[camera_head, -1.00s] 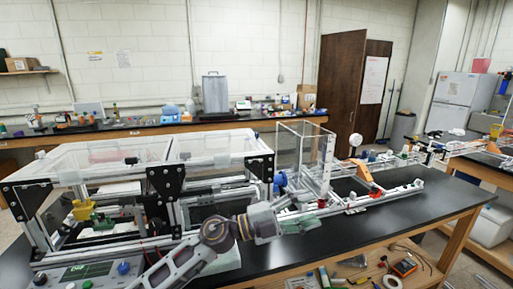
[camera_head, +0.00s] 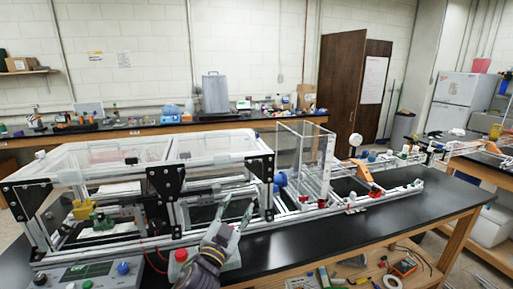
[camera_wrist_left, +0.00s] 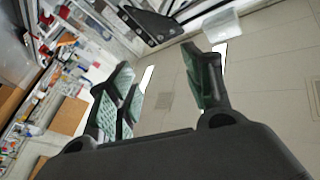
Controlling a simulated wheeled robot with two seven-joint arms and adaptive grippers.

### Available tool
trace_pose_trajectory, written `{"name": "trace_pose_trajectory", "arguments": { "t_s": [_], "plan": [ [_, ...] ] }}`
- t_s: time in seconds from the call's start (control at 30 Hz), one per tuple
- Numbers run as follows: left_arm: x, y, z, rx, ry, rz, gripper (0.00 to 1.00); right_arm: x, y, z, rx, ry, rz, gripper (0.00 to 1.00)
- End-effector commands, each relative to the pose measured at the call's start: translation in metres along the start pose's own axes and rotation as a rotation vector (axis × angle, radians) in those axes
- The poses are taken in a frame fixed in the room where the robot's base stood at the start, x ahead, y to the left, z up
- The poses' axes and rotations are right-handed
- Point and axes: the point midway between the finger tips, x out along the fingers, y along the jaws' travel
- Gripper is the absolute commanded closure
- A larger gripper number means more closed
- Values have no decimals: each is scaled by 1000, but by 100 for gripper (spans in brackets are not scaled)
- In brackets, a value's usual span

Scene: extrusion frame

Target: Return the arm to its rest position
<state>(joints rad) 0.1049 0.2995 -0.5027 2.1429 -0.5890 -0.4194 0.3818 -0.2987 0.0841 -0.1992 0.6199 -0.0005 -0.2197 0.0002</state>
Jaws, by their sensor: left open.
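My left gripper (camera_head: 236,207) is in the lower middle of the head view. Its two green-padded fingers point up and stand apart, with nothing between them. It appears in front of the extrusion frame (camera_head: 262,160), near a red button (camera_head: 181,255). In the left wrist view my left gripper (camera_wrist_left: 157,72) is also open and empty, with room floor and shelving behind it. My right gripper is in neither view.
The black bench top (camera_head: 330,236) is clear to the right of my arm. A clear box (camera_head: 300,155) stands on the frame. A control panel (camera_head: 90,275) sits at lower left.

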Motion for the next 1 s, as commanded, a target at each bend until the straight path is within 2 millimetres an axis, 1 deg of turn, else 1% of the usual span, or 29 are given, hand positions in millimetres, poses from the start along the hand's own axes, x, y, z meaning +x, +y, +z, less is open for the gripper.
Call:
{"name": "trace_pose_trajectory", "arguments": {
  "t_s": [0.03,0.1,0.27,0.37,0.4,0.47,0.6,0.67,0.8,0.87,0.9,1.0],
  "plan": [
    [-7,-3,15,-22,-56,-15,49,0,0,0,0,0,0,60],
    [-17,-9,35,-50,-137,-35,49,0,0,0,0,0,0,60],
    [-46,-16,80,-108,-323,-66,49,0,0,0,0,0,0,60],
    [-69,-18,108,-143,-442,-77,49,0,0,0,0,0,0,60],
    [-79,-18,118,-157,-490,-80,49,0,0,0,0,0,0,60],
    [-94,-18,134,-176,-561,-80,49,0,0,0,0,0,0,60],
    [-134,-14,166,-220,-729,-72,49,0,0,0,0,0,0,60],
    [-153,-11,178,-239,-801,-64,49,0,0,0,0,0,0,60],
    [-200,-3,203,-279,-967,-36,49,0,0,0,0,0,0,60],
    [-221,1,212,-297,-1037,-20,49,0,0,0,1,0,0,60],
    [-235,4,216,-308,-1083,-8,49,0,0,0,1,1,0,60],
    [-268,11,226,-332,-1186,25,49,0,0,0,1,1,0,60]
  ]
}}
